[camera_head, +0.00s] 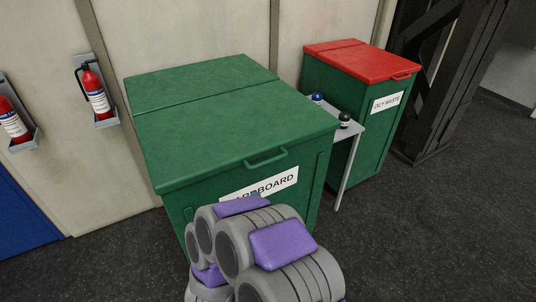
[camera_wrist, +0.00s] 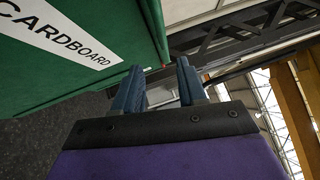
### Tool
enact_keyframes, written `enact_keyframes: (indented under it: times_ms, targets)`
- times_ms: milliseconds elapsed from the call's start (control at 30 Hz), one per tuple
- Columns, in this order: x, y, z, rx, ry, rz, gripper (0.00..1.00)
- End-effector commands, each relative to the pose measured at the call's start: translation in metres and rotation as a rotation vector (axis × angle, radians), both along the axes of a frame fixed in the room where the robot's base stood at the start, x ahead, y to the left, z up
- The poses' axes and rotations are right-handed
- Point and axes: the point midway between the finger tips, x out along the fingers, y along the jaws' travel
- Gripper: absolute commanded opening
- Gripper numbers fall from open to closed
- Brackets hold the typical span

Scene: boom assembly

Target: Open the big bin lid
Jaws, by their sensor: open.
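The big green bin (camera_head: 170,200) stands in front of me with its green lid (camera_head: 220,122) lying shut. A green bar handle (camera_head: 266,159) sits at the lid's front edge. Below it is a white "CARDBOARD" label, partly hidden by my arm in the head view. In the wrist view the label (camera_wrist: 62,36) and the bin's green front (camera_wrist: 130,30) fill the upper left. My gripper (camera_wrist: 158,86) is open, with two dark blue fingers apart and nothing between them. It is close to the bin's front, apart from the handle as far as I can tell.
A smaller green bin with a red lid (camera_head: 365,60), labelled "OILY WASTE", stands to the right. A small grey table (camera_head: 352,132) with bottles is between the bins. Fire extinguishers (camera_head: 95,92) hang on the left wall. Dark floor (camera_head: 430,240) is clear at the right.

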Motion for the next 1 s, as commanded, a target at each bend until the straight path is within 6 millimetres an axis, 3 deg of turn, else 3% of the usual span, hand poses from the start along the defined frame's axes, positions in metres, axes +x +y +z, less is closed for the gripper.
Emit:
enact_keyframes:
  times_ms: [367, 800, 1000]
  targets:
    - [0.052, -0.008, 0.007, -0.001, 0.004, -0.008, 0.41]
    - [0.133, -0.025, 0.016, -0.006, 0.002, -0.004, 0.41]
    - [0.157, -0.030, 0.020, -0.005, 0.003, -0.004, 0.41]
